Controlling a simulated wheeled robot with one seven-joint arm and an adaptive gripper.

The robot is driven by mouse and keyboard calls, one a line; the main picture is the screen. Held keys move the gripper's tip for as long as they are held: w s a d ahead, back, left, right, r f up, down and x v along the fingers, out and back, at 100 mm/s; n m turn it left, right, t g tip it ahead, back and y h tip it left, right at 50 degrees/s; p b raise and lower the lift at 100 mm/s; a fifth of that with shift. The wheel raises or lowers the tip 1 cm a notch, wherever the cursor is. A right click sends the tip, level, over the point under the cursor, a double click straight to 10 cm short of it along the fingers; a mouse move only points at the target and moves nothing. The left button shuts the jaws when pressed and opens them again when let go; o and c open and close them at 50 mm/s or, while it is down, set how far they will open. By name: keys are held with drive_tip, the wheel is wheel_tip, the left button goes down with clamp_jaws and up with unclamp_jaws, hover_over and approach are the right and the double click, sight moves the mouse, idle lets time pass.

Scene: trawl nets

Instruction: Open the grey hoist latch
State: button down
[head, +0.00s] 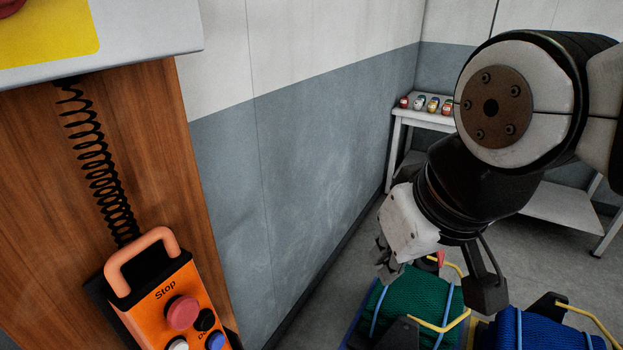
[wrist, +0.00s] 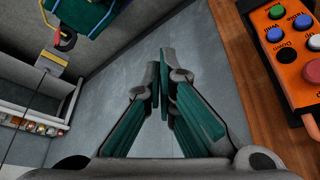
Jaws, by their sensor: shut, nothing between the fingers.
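I cannot make out a grey hoist latch for certain in either view. My gripper (head: 386,266) hangs at the right of the head view, above and beside a green net bundle (head: 415,300). In the wrist view my gripper (wrist: 161,62) has its teal-padded fingers together at the tips, with nothing between them. An orange control pendant (head: 168,292) with a Stop label and coloured buttons is at the lower left of the head view, well apart from the gripper. The pendant also shows at the right edge of the wrist view (wrist: 285,62).
A blue net bundle (head: 545,334) lies right of the green one, with yellow bars around both. A wooden panel (head: 150,150) carries the pendant's side, under a grey box (head: 150,28). A table (head: 425,120) with small coloured items stands far back. Bare floor lies between.

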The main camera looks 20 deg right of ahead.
drive_tip(key=w+d+f+t+h+b, duration=0.1)
drive_tip(key=w+d+f+b, duration=0.45)
drive_tip(key=w, duration=0.75)
drive_tip(key=w+d+f+t+h+b, duration=0.1)
drive_tip(key=w+d+f+b, duration=0.2)
drive_tip(key=w+d+f, duration=0.65)
drive_tip(key=w+d+f+t+h+b, duration=0.1)
drive_tip(key=w+d+f+h+b, duration=0.25)
drive_tip(key=w+d+f, duration=0.55)
drive_tip(key=w+d+f+n+t+h+b, duration=0.15)
drive_tip(key=d+f+b, duration=0.25)
drive_tip(key=d+f, duration=0.5)
drive_tip(key=w+d+f+n+h+b, duration=0.2)
drive_tip(key=d+f+n+h+b, duration=0.15)
drive_tip(key=d+f, duration=0.5)
drive_tip(key=s+d+f+n+t+y+b, duration=0.1)
drive_tip(key=s+f+n+t+b, duration=0.1)
drive_tip(key=f+n, duration=0.3)
drive_tip(key=s+d+f+n+t+y+b, duration=0.1)
drive_tip(key=f+n+b, duration=0.4)
drive_tip(key=f, duration=0.7)
drive_tip(key=shift+s+d+f+n+t, duration=0.3)
drive_tip(key=shift+s+f+t, duration=0.15)
drive_tip(key=shift+t, duration=0.5)
